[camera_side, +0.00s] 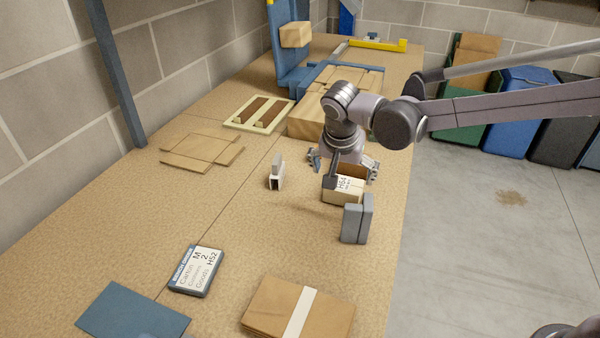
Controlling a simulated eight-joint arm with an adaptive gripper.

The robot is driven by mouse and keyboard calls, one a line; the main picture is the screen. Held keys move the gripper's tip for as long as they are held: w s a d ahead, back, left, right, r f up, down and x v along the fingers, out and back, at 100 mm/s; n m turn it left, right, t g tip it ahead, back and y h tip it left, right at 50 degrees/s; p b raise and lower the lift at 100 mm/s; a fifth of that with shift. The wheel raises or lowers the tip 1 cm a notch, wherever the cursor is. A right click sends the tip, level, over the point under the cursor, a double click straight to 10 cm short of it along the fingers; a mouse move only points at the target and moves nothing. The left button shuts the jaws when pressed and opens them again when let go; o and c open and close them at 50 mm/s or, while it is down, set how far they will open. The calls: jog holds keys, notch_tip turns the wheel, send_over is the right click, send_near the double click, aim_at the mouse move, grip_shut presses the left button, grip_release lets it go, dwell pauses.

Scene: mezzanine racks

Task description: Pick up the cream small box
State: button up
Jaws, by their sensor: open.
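The cream small box (347,192) stands on the brown work table near its right edge, with a white label reading H64 on it. My gripper (343,172) is right above and around the box, pointing down with its fingers spread. One finger shows to the left of the box and one to the right. A dark part of my gripper hides some of the box's left side. I cannot tell whether any finger touches the box.
A grey block (357,220) stands close in front of the box. A small grey holder (276,175) stands to the left.

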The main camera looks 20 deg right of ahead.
aim_at(344, 184)
jog(key=shift+x, duration=3.3)
jog(key=shift+d, duration=0.1)
jog(key=shift+c, duration=0.3)
jog(key=shift+r, duration=0.1)
jog(key=c, duration=1.1)
